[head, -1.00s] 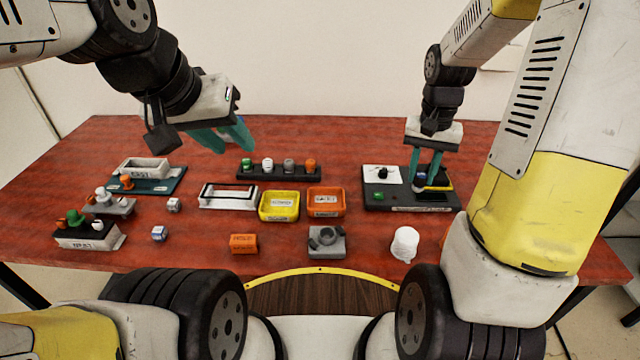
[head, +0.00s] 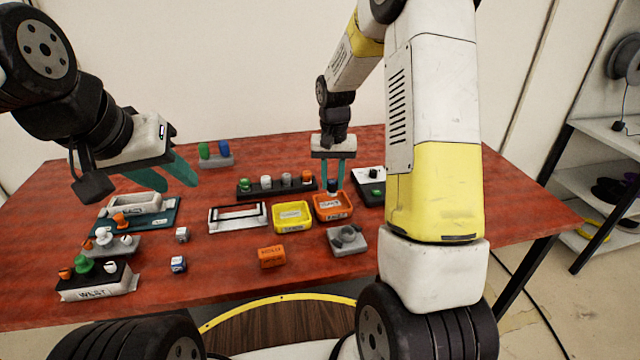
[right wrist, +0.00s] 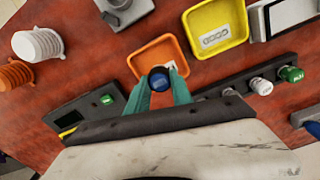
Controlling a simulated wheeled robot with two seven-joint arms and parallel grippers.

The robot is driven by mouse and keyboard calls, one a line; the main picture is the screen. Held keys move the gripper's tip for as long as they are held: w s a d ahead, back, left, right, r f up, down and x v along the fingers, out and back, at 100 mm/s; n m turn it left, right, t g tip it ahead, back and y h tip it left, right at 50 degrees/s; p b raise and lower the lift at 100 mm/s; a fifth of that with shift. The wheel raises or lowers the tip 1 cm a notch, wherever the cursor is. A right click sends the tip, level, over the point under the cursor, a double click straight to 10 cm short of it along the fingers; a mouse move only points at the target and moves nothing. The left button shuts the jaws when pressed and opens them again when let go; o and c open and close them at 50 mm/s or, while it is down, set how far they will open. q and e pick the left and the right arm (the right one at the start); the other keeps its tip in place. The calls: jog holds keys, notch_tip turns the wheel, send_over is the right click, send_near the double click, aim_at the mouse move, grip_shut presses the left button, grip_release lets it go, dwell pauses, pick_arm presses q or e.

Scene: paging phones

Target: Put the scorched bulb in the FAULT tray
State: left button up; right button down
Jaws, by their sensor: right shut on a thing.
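In the right wrist view the bulb (right wrist: 158,80) sits between the fingertips (right wrist: 160,84), over the inner edge of the orange tray (right wrist: 150,55). In the head view the orange tray (head: 333,213) lies just below; its label is too small to read surely. Whether the bulb touches the tray is unclear. My left gripper (head: 184,177) is open and empty above the table's left side.
A yellow tray (head: 292,228) stands left of the orange one. A black rack (head: 268,190) of several bulbs lies behind them. A grey socket block (head: 347,240) and an orange block (head: 271,257) are in front. Several holders crowd the left. A dark panel (right wrist: 85,113) is beside the orange tray.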

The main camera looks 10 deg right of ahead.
aim_at(332, 193)
jog(key=shift+f, duration=2.4)
jog(key=shift+f, duration=0.1)
jog(key=c, duration=1.1)
grip_release()
notch_tip(332, 193, up, 12)
jog(key=s+r+n+t+y, duration=0.1)
jog(key=s+r+t, duration=0.1)
jog(key=s+r, duration=0.8)
jog(key=s+r+t, duration=0.1)
jog(key=s, duration=0.4)
jog(key=s+a+r+n+t, duration=0.1)
jog(key=s+r, duration=0.1)
jog(key=s, duration=0.2)
jog(key=s+a+r+t+y, duration=0.1)
jog(key=s+t, duration=0.1)
jog(key=s, duration=0.3)
jog(key=shift+s+r+n, duration=0.15)
jog(key=shift+s+n, duration=0.15)
jog(key=shift+n, duration=0.1)
